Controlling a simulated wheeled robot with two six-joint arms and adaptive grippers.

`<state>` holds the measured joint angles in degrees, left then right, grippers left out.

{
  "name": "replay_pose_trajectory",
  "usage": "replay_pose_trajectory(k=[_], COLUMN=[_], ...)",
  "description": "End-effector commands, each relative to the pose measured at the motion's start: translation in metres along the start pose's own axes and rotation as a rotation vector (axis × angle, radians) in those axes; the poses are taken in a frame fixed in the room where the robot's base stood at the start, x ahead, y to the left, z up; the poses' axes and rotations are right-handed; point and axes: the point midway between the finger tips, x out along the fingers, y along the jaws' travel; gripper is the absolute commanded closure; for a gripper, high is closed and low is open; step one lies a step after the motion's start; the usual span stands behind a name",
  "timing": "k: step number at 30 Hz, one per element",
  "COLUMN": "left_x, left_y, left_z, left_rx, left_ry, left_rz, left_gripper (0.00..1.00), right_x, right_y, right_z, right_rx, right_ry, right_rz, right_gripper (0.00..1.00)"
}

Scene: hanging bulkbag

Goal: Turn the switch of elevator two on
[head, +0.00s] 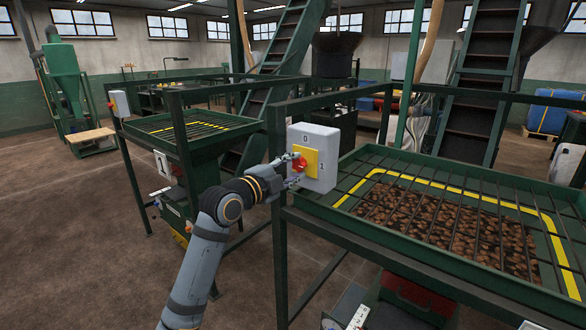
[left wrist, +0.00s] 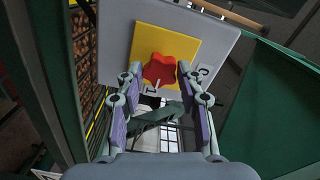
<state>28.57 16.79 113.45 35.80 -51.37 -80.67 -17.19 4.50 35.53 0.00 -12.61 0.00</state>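A light grey switch box (head: 313,155) with a yellow plate (head: 311,158) and a red knob (head: 299,164) is mounted on the green frame of the near hopper. It carries the marks 0 at the top and 1 at the right. My left gripper (head: 291,172) is at the knob, partly overlapping the box face. In the left wrist view, the red knob (left wrist: 160,71) lies between the tips of my left gripper (left wrist: 159,73), with small gaps visible on both sides. The fingers are spread. I cannot tell whether they touch the knob. My right gripper is not in view.
A green hopper (head: 330,205) with a bar grate and brown nuts or beans stands at the right. Another hopper (head: 165,126) with its own small switch box (head: 119,103) stands at the left. Green frame posts stand close to my arm. The brown floor (head: 70,240) at the left is clear.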

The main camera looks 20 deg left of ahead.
Motion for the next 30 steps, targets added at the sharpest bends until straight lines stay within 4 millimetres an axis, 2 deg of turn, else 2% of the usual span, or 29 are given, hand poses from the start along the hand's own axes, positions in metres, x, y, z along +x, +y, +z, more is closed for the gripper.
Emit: replay_pose_trajectory(k=[1, 4, 14, 24, 30], left_x=[0.000, 0.000, -0.004, -0.056, -0.072], left_y=[0.001, 0.000, 0.000, 0.001, 0.000], left_z=[0.000, 0.000, 0.001, 0.002, 0.001], left_rx=[-0.001, -0.001, 0.000, 0.007, 0.003], left_ry=[0.000, 0.000, -0.001, -0.004, -0.002], left_rz=[0.001, 0.000, -0.001, 0.002, 0.000], left_gripper=[0.54, 0.42, 0.42, 0.42, 0.42], right_x=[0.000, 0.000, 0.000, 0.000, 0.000], right_y=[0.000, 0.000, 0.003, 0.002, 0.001], right_z=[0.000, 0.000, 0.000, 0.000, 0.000], right_rx=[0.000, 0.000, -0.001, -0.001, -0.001], right_ry=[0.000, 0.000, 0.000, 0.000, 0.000], right_rz=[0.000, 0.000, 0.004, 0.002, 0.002], right_gripper=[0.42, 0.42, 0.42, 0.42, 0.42])
